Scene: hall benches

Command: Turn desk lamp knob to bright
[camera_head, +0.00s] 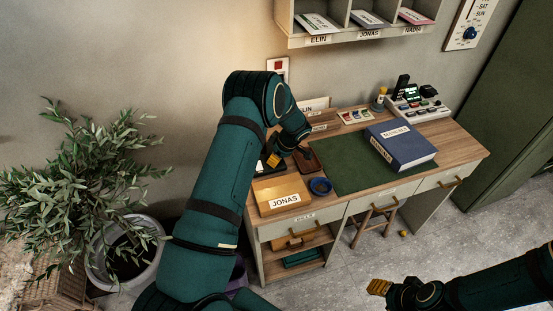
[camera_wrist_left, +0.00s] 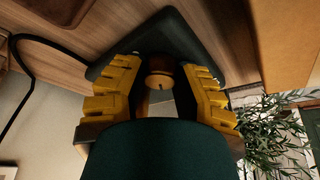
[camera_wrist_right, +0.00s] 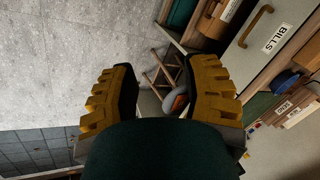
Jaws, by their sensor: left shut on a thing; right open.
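In the left wrist view a round tan knob (camera_wrist_left: 160,79) with a dark mark on its face sits on a dark rounded base (camera_wrist_left: 154,36), which looks like the lamp's. My left gripper (camera_wrist_left: 160,72) has its yellow fingers on both sides of the knob and is shut on it. In the head view my left gripper (camera_head: 274,158) is at the desk's back left; my arm hides the knob and most of the lamp. My right gripper (camera_head: 379,287) is open and empty over the floor, in front of the desk; its fingers (camera_wrist_right: 163,82) stand apart in the right wrist view.
A black cord (camera_wrist_left: 32,82) runs beside the base. A potted plant (camera_head: 85,185) stands left.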

